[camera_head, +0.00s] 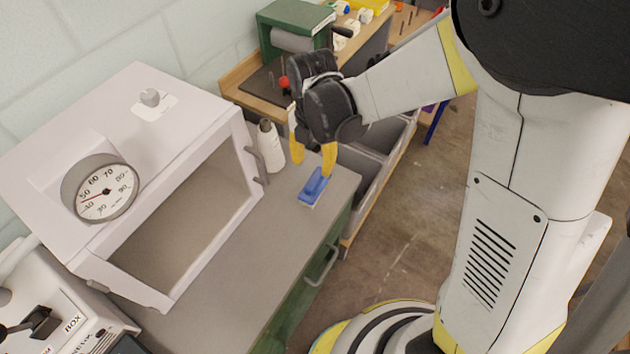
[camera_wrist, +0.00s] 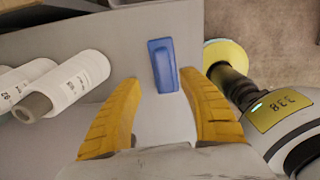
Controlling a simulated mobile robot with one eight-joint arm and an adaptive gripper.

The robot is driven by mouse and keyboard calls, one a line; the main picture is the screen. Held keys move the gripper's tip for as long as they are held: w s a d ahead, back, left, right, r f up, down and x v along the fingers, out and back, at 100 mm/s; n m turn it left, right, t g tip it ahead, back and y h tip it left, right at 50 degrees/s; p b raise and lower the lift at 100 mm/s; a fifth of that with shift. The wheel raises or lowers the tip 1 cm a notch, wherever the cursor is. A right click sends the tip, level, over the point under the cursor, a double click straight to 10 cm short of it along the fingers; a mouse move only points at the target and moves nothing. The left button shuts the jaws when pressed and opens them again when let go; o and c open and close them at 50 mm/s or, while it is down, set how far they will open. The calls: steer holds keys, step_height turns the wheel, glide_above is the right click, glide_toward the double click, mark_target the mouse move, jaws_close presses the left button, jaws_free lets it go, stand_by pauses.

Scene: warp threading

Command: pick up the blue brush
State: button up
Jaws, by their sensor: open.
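The blue brush (camera_head: 313,186) lies on the grey cabinet top near its right edge in the head view. It also shows in the wrist view (camera_wrist: 162,65), a blue block lying lengthwise ahead of the fingers. My gripper (camera_head: 314,160) has yellow fingers and points down just above and behind the brush. In the wrist view my gripper (camera_wrist: 167,110) is open, with one finger on each side and nothing between them. The brush lies beyond the fingertips, roughly in line with the gap. The brush's bristles are mostly hidden underneath.
White bottles (camera_head: 270,146) stand left of my gripper, beside the beige box with a dial (camera_head: 106,192) and an open front. The grey cabinet top (camera_head: 235,245) is clear in front. Grey bins (camera_head: 372,160) and a workbench with a green machine (camera_head: 290,28) are behind.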

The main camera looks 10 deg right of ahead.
mark_target(315, 178)
steer(key=f+b, duration=0.1)
steer(key=f, duration=0.2)
steer(key=f+b, duration=0.1)
steer(key=f, duration=0.1)
steer(key=shift+s+d+f+b, duration=0.2)
steer(key=shift+s+f+b, duration=0.1)
steer(key=shift+s, duration=0.1)
steer(key=shift+r, duration=0.1)
jaws_close()
